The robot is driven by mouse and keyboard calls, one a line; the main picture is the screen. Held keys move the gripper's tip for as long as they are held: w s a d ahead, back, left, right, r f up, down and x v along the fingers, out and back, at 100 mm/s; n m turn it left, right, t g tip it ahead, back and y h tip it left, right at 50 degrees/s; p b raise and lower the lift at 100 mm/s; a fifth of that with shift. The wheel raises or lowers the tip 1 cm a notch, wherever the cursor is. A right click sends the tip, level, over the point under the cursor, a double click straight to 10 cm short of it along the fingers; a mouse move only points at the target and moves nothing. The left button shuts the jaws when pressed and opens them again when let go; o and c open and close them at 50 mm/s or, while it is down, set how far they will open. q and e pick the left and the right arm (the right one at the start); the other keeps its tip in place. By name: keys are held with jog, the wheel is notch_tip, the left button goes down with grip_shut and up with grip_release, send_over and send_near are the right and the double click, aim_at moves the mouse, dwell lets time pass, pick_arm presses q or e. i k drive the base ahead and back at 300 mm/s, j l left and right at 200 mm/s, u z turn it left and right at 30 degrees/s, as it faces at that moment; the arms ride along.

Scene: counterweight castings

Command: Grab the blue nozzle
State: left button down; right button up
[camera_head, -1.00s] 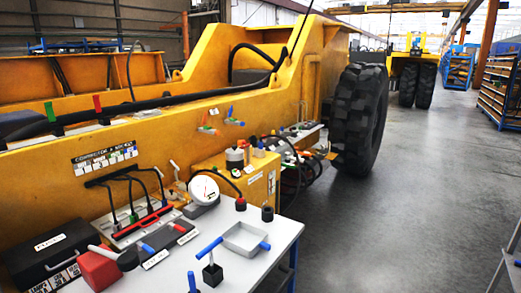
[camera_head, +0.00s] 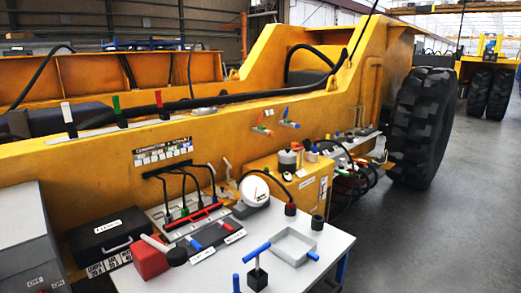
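Several blue parts are in view, and I cannot tell for sure which is the nozzle. A short upright blue piece (camera_head: 237,284) stands at the bottom edge, partly cut off. Another small blue piece (camera_head: 313,256) is at the right corner of a shallow grey tray (camera_head: 292,259). A blue handle (camera_head: 195,244) lies on a dark plate. Blue-tipped valve parts (camera_head: 290,124) stick out of the yellow machine side. Neither gripper is in view.
The yellow machine (camera_head: 120,168) rises behind. A grey cabinet (camera_head: 28,245) is at left. Floor is clear at right.

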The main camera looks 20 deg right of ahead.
aim_at(314, 151)
jog(key=i+l+u, duration=0.15)
jog(key=l+u, duration=0.25)
jog(key=l, duration=0.35)
jog(key=i+l+u, duration=0.1)
jog(key=l+u, duration=0.25)
jog(key=l, duration=0.4)
jog(key=l+u, duration=0.4)
jog(key=l, duration=0.4)
jog(key=k, duration=0.05)
